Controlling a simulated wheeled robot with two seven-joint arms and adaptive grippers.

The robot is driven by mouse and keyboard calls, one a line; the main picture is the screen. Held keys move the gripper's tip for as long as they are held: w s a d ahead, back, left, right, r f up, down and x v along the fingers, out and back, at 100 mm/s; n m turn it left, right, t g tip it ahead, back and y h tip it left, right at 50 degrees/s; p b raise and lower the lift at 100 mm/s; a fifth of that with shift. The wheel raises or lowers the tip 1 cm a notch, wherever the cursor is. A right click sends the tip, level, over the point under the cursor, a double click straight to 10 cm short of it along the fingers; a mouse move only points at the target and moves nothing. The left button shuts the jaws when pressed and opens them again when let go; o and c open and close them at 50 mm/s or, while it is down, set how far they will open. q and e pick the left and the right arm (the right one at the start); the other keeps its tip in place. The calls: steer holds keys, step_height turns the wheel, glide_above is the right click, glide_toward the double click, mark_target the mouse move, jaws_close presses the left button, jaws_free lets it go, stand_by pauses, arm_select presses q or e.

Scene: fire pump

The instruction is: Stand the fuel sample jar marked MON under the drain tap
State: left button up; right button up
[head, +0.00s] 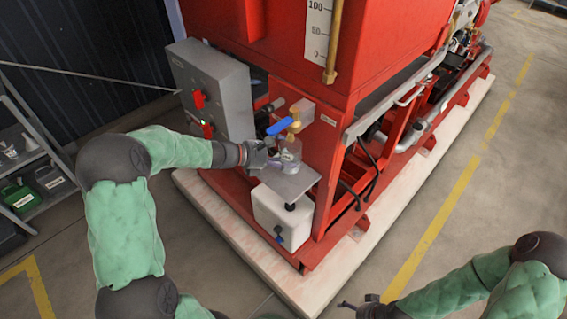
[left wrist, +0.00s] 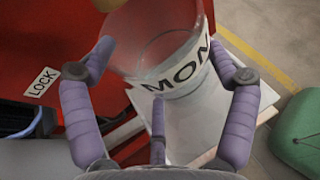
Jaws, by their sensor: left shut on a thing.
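The glass jar marked MON (left wrist: 165,55) is clear with a white label and black letters. My left gripper (head: 272,158) is shut around it, and its purple fingers (left wrist: 160,75) show on both sides of the jar in the left wrist view. In the head view the jar (head: 290,154) is over the small grey shelf (head: 303,183), below the brass drain tap (head: 296,118) with its blue lever. I cannot tell whether the jar's base touches the shelf. My right gripper (head: 348,306) is low at the bottom right, away from the pump; its fingers are too small to judge.
A white container (head: 276,218) with a blue tap stands below the shelf. A grey control box (head: 213,90) with red switches is left of the tap. The red tank (head: 375,50) rises behind. A rack (head: 35,165) with jerrycans is at far left. The floor at right is clear.

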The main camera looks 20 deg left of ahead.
mark_target(284, 162)
arm_select(q)
step_height(284, 162, down, 4)
steer(key=shift+w+r+b, duration=0.1)
steer(key=shift+r+b, duration=0.05)
steer(key=shift+b, duration=0.85)
steer(key=shift+r, duration=0.1)
steer(key=o, duration=1.1)
steer(key=shift+c, duration=0.2)
